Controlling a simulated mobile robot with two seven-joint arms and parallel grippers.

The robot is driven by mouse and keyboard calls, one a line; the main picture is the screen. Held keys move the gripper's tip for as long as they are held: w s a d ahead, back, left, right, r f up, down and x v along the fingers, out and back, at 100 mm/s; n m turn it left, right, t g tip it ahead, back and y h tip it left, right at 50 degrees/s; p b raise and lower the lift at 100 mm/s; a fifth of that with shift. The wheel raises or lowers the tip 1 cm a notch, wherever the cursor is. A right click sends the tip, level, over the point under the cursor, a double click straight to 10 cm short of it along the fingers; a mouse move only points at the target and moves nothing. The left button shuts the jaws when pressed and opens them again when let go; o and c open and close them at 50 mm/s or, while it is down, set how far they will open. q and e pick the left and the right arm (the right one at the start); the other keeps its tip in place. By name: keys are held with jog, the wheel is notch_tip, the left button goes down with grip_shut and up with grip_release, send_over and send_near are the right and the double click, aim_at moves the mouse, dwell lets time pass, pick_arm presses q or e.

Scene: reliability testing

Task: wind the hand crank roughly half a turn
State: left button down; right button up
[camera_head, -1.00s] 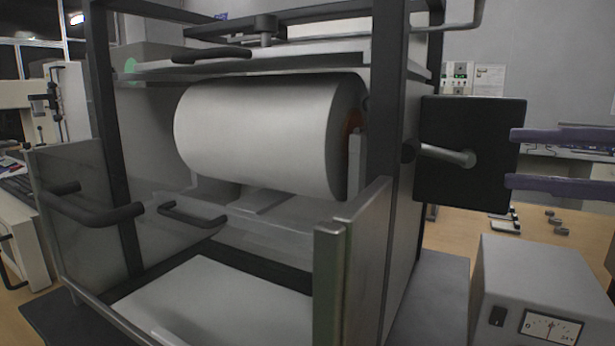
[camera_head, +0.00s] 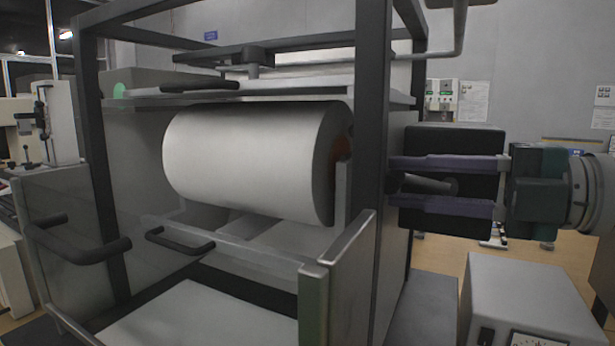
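The hand crank has a short grey rod handle (camera_head: 432,184) on the right side of the machine. A black square plate (camera_head: 452,142) shows behind it. My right gripper (camera_head: 393,181) comes in from the right and is open. One purple finger is above the handle and one below it, with visible gaps to both, so the handle is between them but not gripped. How deep the fingers sit relative to the handle is hard to tell. My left gripper is not in view.
The machine's black frame post (camera_head: 372,120) stands just left of the fingertips. A large white roll (camera_head: 245,160) lies inside the frame. A grey meter box (camera_head: 520,295) stands below my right gripper. A metal panel (camera_head: 340,285) juts out in front.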

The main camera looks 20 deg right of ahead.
grip_shut()
